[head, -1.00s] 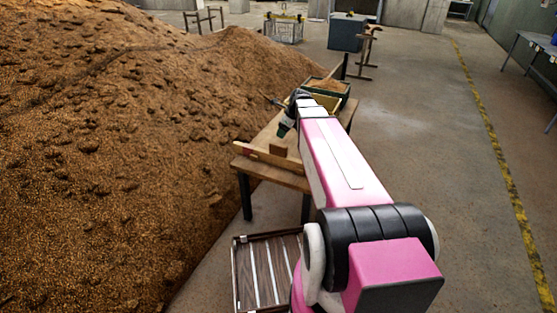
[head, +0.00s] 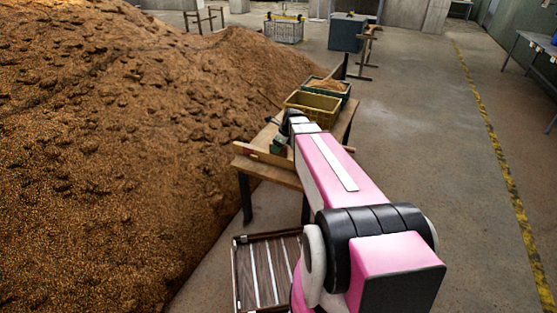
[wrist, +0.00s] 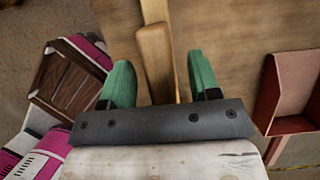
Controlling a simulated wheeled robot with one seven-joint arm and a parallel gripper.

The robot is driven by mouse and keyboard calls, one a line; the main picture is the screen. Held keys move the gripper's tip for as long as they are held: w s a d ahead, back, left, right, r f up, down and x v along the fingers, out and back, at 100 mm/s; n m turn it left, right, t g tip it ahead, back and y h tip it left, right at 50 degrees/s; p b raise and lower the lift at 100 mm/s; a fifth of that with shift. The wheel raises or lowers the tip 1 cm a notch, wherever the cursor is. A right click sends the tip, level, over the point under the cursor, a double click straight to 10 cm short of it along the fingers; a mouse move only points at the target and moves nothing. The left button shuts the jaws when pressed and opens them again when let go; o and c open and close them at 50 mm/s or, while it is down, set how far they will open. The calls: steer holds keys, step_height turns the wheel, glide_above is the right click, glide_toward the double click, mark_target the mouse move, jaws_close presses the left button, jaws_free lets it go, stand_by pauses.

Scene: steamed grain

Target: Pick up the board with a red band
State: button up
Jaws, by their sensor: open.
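My gripper (head: 278,147) is low over the near end of the wooden table in the head view. In the wrist view its two green fingers (wrist: 161,82) are open. A narrow light-wood piece (wrist: 154,48) lies between them, apart from both, and its lower end is hidden behind the gripper body. I cannot tell whether this piece is the board with a red band, as no red band shows on it. In the head view a light wooden strip (head: 257,154) runs along the table's near edge, partly behind my gripper.
The table (head: 268,171) also holds a yellow crate (head: 314,107) and a green crate of grain (head: 328,86) farther back. A reddish open container (wrist: 277,100) is right of my fingers. A slatted crate (head: 236,275) is on the floor. A grain heap (head: 130,130) rises left.

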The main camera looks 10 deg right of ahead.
steer(key=shift+f, duration=0.2)
stand_by(0.6)
jaws_close()
